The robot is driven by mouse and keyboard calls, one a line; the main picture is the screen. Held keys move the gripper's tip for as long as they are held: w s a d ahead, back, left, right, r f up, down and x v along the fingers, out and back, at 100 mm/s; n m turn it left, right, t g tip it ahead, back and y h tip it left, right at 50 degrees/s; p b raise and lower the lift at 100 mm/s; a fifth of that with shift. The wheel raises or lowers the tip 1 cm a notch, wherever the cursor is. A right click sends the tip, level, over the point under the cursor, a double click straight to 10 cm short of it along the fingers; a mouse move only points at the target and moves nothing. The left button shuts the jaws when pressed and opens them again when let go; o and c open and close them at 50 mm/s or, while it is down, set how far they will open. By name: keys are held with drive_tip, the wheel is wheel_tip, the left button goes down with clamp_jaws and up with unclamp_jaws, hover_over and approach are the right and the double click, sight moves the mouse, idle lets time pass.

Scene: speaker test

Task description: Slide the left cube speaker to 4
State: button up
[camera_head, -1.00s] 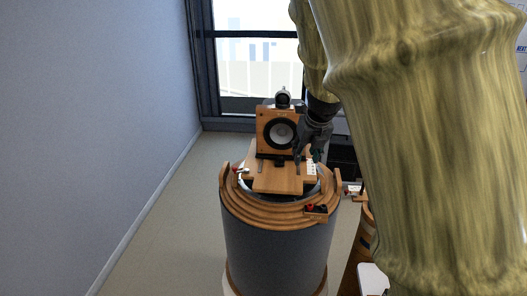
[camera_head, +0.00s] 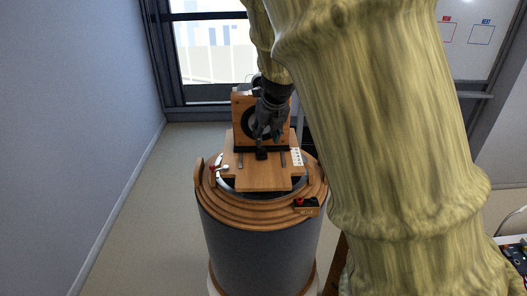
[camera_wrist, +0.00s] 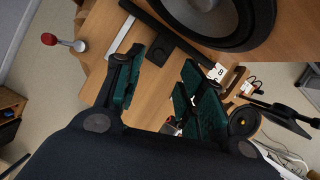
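One wooden speaker (camera_head: 237,108) with a dark round cone stands upright on a wooden board (camera_head: 262,179) on top of a round pedestal. The cone (camera_wrist: 208,14) fills the top of the wrist view. A black bar with a small black block (camera_head: 261,154) runs along the speaker's foot; the block (camera_wrist: 160,52) also shows in the wrist view. A white number strip (camera_head: 296,157) lies at the right; an 8 shows on it in the wrist view (camera_wrist: 217,72). My gripper (camera_head: 264,137) hangs before the speaker, hiding part of it. Its green-padded fingers (camera_wrist: 160,75) are apart and empty, close to the block.
Stepped wooden rings (camera_head: 255,218) edge the grey pedestal (camera_head: 262,255). A small box with a red button (camera_head: 306,205) sits at the front right rim. A red-tipped lever (camera_wrist: 60,41) stands at the left. My arm covers much of the right. Floor at left is clear.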

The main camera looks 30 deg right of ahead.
sight(262, 148)
drive_tip(key=b+x, duration=0.1)
drive_tip(key=x, duration=0.1)
drive_tip(key=b+x, duration=0.1)
drive_tip(key=x, duration=0.2)
drive_tip(key=shift+w+f, duration=0.1)
drive_tip(key=shift+w, duration=0.4)
drive_tip(key=shift+s+f+b, duration=0.3)
drive_tip(key=shift+b, duration=0.15)
drive_tip(key=shift+w+f, duration=0.4)
drive_tip(key=shift+w, duration=0.15)
drive_tip(key=shift+s+r, duration=0.15)
drive_tip(key=shift+s, duration=0.1)
drive_tip(key=shift+c, duration=1.3)
clamp_jaws()
